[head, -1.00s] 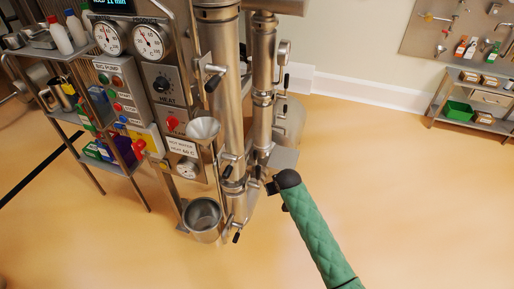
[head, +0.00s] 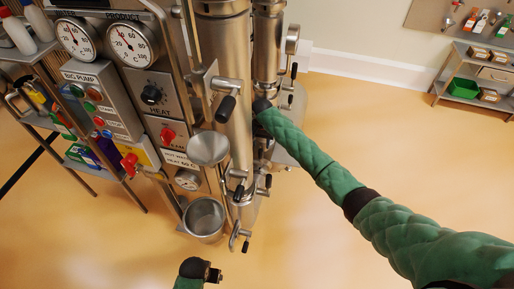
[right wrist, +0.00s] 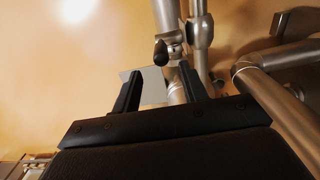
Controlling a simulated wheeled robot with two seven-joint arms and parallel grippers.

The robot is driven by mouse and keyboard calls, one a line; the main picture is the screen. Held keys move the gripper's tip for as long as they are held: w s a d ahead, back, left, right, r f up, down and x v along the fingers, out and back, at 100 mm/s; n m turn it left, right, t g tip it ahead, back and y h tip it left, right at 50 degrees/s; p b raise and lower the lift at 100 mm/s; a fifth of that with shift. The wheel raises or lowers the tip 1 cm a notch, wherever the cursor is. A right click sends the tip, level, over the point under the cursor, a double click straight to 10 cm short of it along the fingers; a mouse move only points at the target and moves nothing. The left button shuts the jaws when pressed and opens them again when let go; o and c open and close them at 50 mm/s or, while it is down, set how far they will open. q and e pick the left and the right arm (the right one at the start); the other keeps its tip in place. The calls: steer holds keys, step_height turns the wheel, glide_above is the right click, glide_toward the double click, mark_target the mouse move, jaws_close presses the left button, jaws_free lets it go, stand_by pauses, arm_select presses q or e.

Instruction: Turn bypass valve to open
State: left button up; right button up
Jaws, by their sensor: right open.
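Several valve handles with black grips are on the steel pipes in the head view: one at upper left (head: 227,106), one at right (head: 293,71), one low at the front (head: 246,244). No label shows which is the bypass valve. My right gripper (head: 262,104) is at the rear pipe, its fingers mostly hidden there. In the right wrist view the right gripper (right wrist: 160,74) is open and empty. A black-tipped handle (right wrist: 161,50) on a pipe lies just beyond its fingertips, apart from them. My left gripper (head: 205,271) shows at the bottom edge; its jaw opening is unclear.
A steel funnel (head: 208,148) and a steel pot (head: 204,219) stand left of the pipes. The control panel (head: 104,99) with gauges is further left. A grey plate (right wrist: 152,84) shows between the right fingers.

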mark_target(261, 150)
step_height(261, 150, down, 3)
steer(key=shift+s+a+r+p, duration=0.1)
steer(key=shift+r+p, duration=0.05)
steer(key=shift+p, duration=0.2)
step_height(261, 150, down, 4)
steer(key=shift+r, duration=0.2)
steer(key=shift+f+p, duration=0.3)
steer(key=shift+f, duration=0.15)
arm_select(q)
step_height(261, 150, down, 6)
steer(key=s, duration=0.1)
steer(key=shift+s+a, duration=0.35)
steer(key=shift+a, duration=0.05)
arm_select(e)
steer(key=shift+f, duration=0.15)
arm_select(q)
steer(key=shift+s, duration=0.1)
arm_select(e)
steer(key=shift+c, duration=0.6)
arm_select(q)
steer(key=shift+s+r, duration=0.15)
arm_select(e)
jaws_close()
